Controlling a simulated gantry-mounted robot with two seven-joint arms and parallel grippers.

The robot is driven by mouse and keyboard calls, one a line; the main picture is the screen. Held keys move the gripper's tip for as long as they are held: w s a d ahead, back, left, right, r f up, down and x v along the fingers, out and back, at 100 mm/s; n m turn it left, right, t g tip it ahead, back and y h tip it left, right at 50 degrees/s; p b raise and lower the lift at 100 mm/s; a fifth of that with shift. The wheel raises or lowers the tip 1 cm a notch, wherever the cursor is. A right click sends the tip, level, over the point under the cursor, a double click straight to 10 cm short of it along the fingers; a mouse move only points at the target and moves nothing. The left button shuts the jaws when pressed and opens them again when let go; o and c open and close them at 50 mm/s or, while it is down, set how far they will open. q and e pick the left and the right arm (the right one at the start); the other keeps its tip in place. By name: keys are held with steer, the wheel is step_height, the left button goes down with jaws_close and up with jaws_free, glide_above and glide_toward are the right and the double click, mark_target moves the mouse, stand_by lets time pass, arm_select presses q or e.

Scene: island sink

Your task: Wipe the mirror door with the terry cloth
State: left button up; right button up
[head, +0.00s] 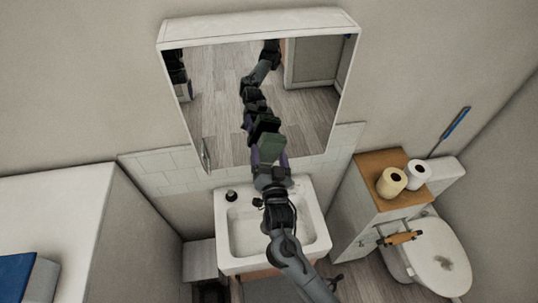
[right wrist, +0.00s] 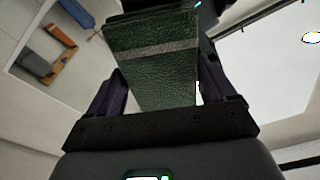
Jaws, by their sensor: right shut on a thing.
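The mirror door (head: 213,110) is the front of a white wall cabinet above the sink and looks shut. My right arm reaches up over the sink. My right gripper (head: 270,160) is shut on the green terry cloth (head: 271,147), close in front of the lower part of the mirror. In the right wrist view the cloth (right wrist: 150,75) is dark green with a grey stripe, between the two purplish fingers. Its reflection seems to meet it, but I cannot tell if it touches the glass. My left gripper is not in view.
A white sink (head: 240,235) with a small dark bottle (head: 231,196) is below. A white counter (head: 60,215) is at left. The wall around the mirror is clear.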

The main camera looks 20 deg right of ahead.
mark_target(281, 154)
steer(key=shift+w, duration=0.25)
steer(key=shift+b+x, duration=0.45)
steer(key=shift+x, duration=0.35)
steer(key=shift+d, duration=0.1)
steer(key=shift+s+d+p, duration=0.25)
steer(key=shift+d+p, duration=0.2)
steer(key=shift+d, duration=0.55)
steer(key=shift+s+d, duration=0.2)
steer(key=shift+d, duration=0.6)
steer(key=shift+w+d, duration=0.1)
steer(key=shift+w, duration=0.05)
steer(key=shift+f, duration=0.1)
